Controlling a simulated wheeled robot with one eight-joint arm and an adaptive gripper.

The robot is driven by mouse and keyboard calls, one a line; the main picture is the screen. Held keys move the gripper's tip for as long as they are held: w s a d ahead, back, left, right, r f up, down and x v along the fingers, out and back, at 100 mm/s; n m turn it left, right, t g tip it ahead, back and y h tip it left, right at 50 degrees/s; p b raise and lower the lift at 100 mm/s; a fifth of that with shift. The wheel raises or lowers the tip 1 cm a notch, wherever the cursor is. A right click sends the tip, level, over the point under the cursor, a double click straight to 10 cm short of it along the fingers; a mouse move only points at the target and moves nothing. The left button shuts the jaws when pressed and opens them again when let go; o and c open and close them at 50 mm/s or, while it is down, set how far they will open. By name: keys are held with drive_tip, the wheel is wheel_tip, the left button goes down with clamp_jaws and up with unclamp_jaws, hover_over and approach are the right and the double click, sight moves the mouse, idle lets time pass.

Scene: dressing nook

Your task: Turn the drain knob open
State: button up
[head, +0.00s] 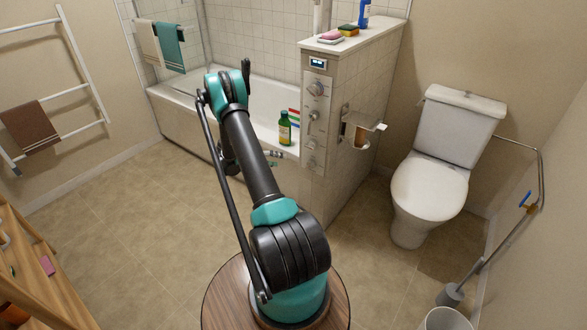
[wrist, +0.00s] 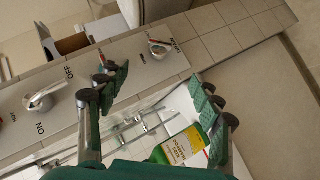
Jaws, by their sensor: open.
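A light control panel (head: 315,120) with several knobs is on the end of the tiled partition beside the bath. In the wrist view, a metal lever knob (wrist: 47,95) sits at left between the words ON and OFF. A third knob (wrist: 103,77) is partly hidden behind my left finger. I cannot tell from the lettering which one is the drain knob. My gripper (wrist: 162,97) is open and empty, its green-padded fingers spread in front of the panel.
A green bottle (head: 285,130) stands on the bath's edge; it also shows between and below my fingers in the wrist view (wrist: 183,147). The toilet (head: 430,185) is farther right. Floor at left is clear.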

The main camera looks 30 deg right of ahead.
sight(307, 167)
drive_tip(key=x, duration=1.7)
drive_tip(key=shift+d, duration=0.1)
drive_tip(key=c, duration=1.2)
drive_tip(key=shift+n+g+h, duration=0.8)
drive_tip(key=o, duration=1.2)
drive_tip(key=v, duration=1.2)
